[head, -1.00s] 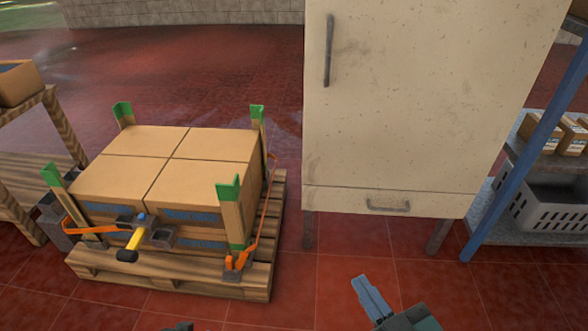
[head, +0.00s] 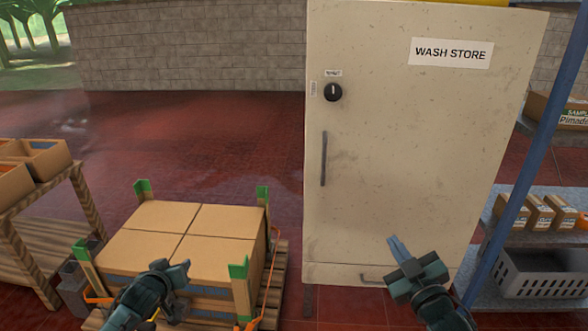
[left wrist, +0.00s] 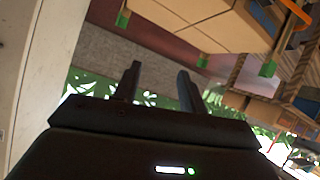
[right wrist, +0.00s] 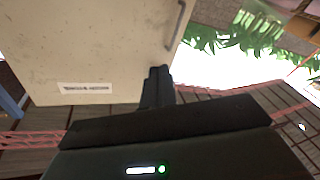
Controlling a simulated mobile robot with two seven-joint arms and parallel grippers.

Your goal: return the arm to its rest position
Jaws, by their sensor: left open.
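My left gripper (head: 184,272) is in the lower left of the head view, in front of the stacked cartons. In the left wrist view its two fingers (left wrist: 157,85) stand apart with nothing between them. My right gripper (head: 396,246) is in front of the cabinet's lower part in the head view. In the right wrist view its fingers (right wrist: 158,82) are together, with nothing seen between them. Both grippers are empty. The cabinet (head: 420,170) is pale, closed and labelled WASH STORE.
Cartons (head: 150,217) with green-tipped corner posts stand on a wooden pallet (head: 274,300). A wooden table (head: 60,190) with open boxes is at the left. A shelf (head: 490,225) with small boxes and a grey crate (head: 545,270) is at the right. Red floor (head: 230,130) is clear behind the pallet.

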